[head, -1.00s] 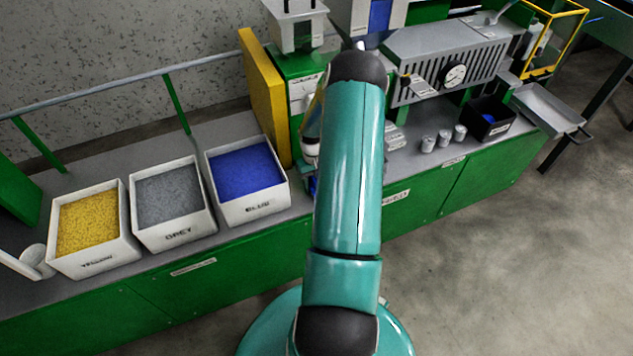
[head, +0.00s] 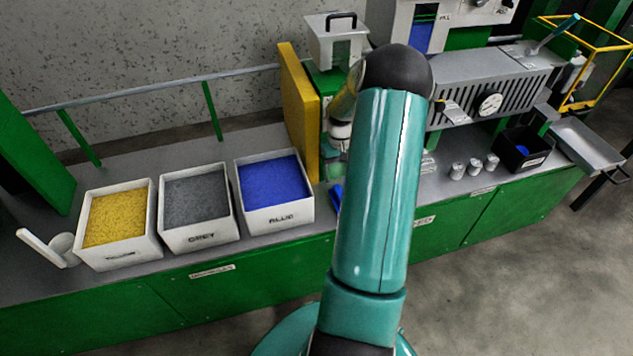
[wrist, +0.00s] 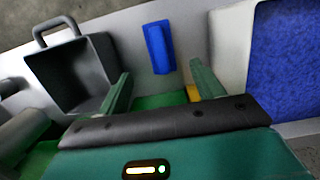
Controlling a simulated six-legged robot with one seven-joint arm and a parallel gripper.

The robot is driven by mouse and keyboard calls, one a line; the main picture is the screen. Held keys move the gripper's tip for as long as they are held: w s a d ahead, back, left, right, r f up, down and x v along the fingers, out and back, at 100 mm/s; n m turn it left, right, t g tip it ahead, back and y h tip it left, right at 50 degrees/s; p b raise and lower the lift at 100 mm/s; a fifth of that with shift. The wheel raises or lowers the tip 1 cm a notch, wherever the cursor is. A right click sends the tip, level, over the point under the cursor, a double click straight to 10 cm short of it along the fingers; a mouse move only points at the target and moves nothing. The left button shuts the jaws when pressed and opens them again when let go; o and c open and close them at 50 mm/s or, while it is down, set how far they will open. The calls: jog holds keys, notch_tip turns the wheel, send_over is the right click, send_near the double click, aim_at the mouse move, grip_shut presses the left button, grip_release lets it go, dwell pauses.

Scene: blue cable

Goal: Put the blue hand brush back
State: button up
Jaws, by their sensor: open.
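The blue hand brush (wrist: 159,47) lies on the grey worktop, seen in the wrist view as a plain blue block beyond my fingertips. In the head view a blue piece (head: 336,196), likely the same brush, shows at the left edge of my arm, which hides the rest. My gripper (wrist: 162,83) is open and empty, its two green fingers apart with the brush ahead of the gap. No contact shows. In the head view the gripper is mostly hidden behind my arm.
Grey (head: 200,238) and yellow (head: 118,253) bins stand further left. A grey hollow box with a handle (wrist: 35,75) is left in the wrist view. Small metal cups (head: 475,167) stand right.

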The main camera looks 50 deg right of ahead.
jog(key=w+a+r+n+t+h, duration=0.1)
jog(key=w+a+r+n, duration=0.1)
jog(key=a+r, duration=0.9)
jog(key=w+a+r+n+t+h, duration=0.1)
jog(key=w+a+r+h, duration=0.15)
jog(key=a+r, duration=0.85)
jog(key=s+a+r+n+t+y, duration=0.1)
jog(key=s+a+r, duration=0.3)
jog(key=a, duration=0.6)
jog(key=s+a+r+n+t+y, duration=0.1)
jog(key=s+a+r+t, duration=0.3)
jog(key=s+a, duration=0.5)
jog(key=shift+a+r+n, duration=0.5)
jog(key=shift+r+n, duration=0.1)
jog(key=shift+r, duration=0.2)
jog(key=shift+s+y, duration=0.1)
jog(key=shift+y, duration=0.15)
